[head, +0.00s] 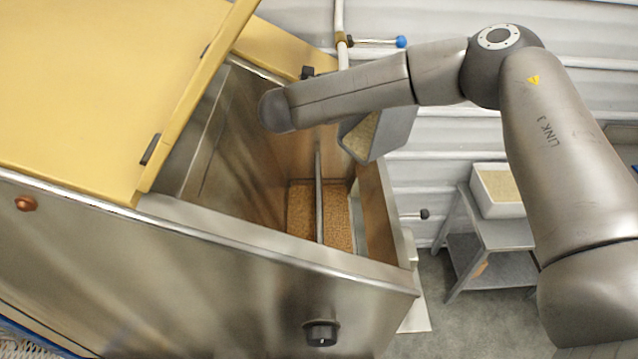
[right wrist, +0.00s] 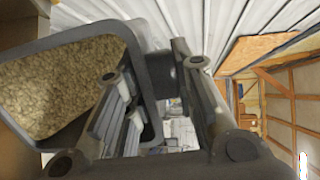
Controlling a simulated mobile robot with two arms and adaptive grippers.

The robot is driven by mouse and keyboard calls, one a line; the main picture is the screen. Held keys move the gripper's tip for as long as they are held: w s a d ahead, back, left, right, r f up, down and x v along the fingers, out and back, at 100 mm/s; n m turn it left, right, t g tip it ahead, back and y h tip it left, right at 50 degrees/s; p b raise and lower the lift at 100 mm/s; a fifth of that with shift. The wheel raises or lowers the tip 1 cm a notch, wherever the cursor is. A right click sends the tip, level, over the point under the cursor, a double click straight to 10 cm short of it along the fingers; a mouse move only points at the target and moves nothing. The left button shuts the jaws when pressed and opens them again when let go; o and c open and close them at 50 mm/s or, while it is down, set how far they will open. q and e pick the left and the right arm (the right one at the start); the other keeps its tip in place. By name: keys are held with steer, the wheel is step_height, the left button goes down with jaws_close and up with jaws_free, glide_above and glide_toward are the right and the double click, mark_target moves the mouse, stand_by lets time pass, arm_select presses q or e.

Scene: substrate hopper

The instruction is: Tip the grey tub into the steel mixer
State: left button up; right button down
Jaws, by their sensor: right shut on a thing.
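The steel mixer (head: 210,270) stands open in the head view, with brown granules (head: 340,228) low inside around an upright bar. The grey tub (head: 398,135) is tilted above the mixer's far right corner, partly hidden by my right arm. Pale granules (head: 362,135) show in its mouth. In the right wrist view the tub (right wrist: 140,45) is at the left, still holding many granules (right wrist: 65,85). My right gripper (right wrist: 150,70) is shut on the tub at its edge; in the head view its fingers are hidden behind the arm. My left gripper is not in view.
The mixer's yellow lid (head: 100,80) stands raised at the left. A white bin (head: 497,190) of pale material sits on a grey table (head: 500,235) at the right. A blue-knobbed lever (head: 400,41) on a white pipe is behind my arm. Grey floor shows between mixer and table.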

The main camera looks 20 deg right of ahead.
steer(key=shift+s+a+h, duration=0.15)
steer(key=shift+a+h, duration=0.35)
steer(key=shift+a, duration=0.15)
steer(key=shift+s+a+f+t+h+b, duration=0.25)
steer(key=shift+a+h+b, duration=0.4)
steer(key=shift+b, duration=2.95)
steer(key=shift+s+a+f+t+h+b, duration=0.25)
steer(key=shift+a+b, duration=0.65)
steer(key=shift+b, duration=2.7)
steer(key=shift+s+a+f+t+h+b, duration=0.1)
steer(key=shift+s+a+t+h+b, duration=0.45)
steer(key=shift+b, duration=3.05)
steer(key=shift+w+a, duration=0.2)
steer(key=shift+w, duration=0.05)
steer(key=shift+f, duration=0.1)
